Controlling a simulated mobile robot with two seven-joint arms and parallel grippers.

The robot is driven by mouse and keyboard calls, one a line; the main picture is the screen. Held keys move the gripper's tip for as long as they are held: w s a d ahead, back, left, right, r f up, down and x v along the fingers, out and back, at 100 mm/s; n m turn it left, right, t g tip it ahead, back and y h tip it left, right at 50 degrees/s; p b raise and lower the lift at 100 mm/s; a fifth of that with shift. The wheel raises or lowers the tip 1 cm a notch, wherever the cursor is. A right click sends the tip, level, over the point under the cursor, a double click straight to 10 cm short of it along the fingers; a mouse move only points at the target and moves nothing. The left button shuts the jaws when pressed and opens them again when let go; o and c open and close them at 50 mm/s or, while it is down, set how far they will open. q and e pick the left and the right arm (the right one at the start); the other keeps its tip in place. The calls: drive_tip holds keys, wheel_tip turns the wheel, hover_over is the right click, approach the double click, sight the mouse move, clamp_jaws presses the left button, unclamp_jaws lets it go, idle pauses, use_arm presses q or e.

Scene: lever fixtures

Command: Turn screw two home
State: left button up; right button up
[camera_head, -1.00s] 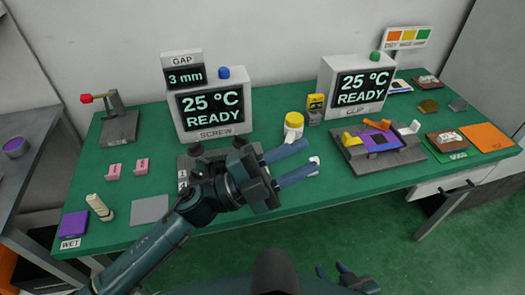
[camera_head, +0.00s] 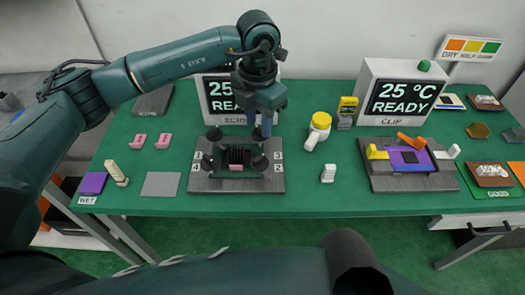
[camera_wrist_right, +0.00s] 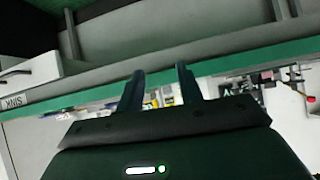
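The front right screw (camera_head: 260,163), nearest label 2, stands clear in view. A pink piece (camera_head: 236,168) and a black finned part sit between the screws. My left gripper (camera_head: 259,125) points down at the back right screw, partly hiding it; whether its fingers grip the screw head I cannot tell. My right gripper (camera_wrist_right: 160,82) has its fingers apart and empty, away from the fixture, in the right wrist view.
The screw display (camera_head: 218,106) behind the fixture is partly hidden by my left arm. A grey plate (camera_head: 160,184) lies to the left.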

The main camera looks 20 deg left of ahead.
sight(260, 158)
use_arm(q)
wheel_tip(260, 158, down, 11)
drive_tip(key=shift+d+f+p, duration=0.1)
drive_tip(key=shift+f+p, duration=0.05)
drive_tip(key=shift+p, duration=0.8)
drive_tip(key=shift+c, duration=0.2)
clamp_jaws()
